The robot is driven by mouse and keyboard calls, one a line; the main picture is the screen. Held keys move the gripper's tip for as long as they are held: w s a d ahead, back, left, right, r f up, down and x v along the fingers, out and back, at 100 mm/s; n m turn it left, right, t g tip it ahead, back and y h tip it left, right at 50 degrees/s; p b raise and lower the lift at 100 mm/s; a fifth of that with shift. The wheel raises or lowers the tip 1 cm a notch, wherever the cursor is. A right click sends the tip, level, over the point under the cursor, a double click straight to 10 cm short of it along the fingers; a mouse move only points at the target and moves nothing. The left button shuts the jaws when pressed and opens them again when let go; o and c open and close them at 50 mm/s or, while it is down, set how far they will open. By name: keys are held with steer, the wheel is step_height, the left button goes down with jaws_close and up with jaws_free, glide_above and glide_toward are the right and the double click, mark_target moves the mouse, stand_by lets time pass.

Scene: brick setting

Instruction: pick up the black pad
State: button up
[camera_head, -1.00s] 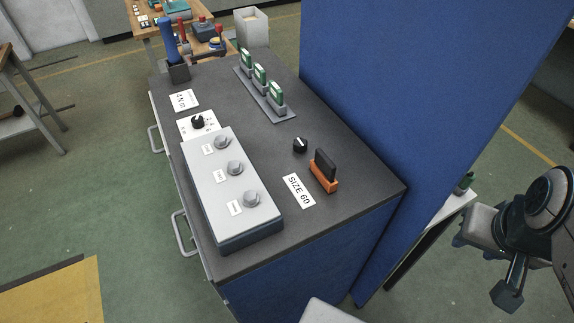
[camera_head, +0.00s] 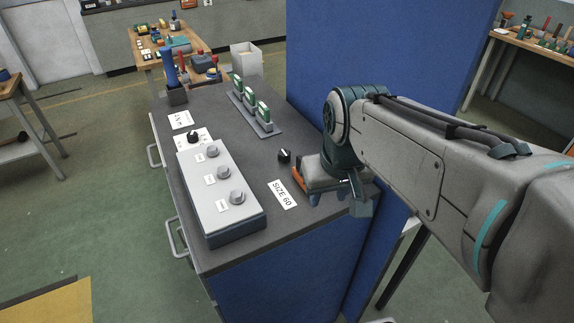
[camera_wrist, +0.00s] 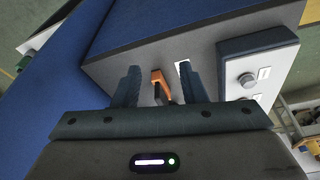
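The black pad is hidden behind my gripper and arm in the head view. In the wrist view a dark piece that appears to be the black pad (camera_wrist: 158,95) shows between my fingers, against the orange holder (camera_wrist: 157,75). An end of the orange holder also shows in the head view (camera_head: 298,178), left of my gripper. My gripper (camera_head: 328,196) is over the right front part of the grey bench top (camera_head: 240,240). In the wrist view my gripper (camera_wrist: 162,82) is open, with one finger on each side of the holder. I see no contact with the pad.
A blue panel (camera_head: 385,55) stands along the bench's right side. A small black knob (camera_head: 284,156) and a "SIZE 60" label (camera_head: 283,195) are left of my gripper. A grey button box (camera_head: 221,190) stands further left. Green-topped pieces (camera_head: 263,112) stand in a rack behind.

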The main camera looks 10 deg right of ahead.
steer(key=w+r+n+g+b, duration=0.2)
steer(key=w+r+n+g, duration=0.15)
steer(key=w, duration=1.45)
steer(key=shift+m+t, duration=0.25)
step_height(320, 180, down, 7)
steer(key=shift+f+p, duration=0.2)
steer(key=shift+p, duration=0.15)
steer(key=shift+s+f+p, duration=0.2)
steer(key=shift+f+p, duration=0.4)
steer(key=shift+f, duration=2.1)
jaws_close()
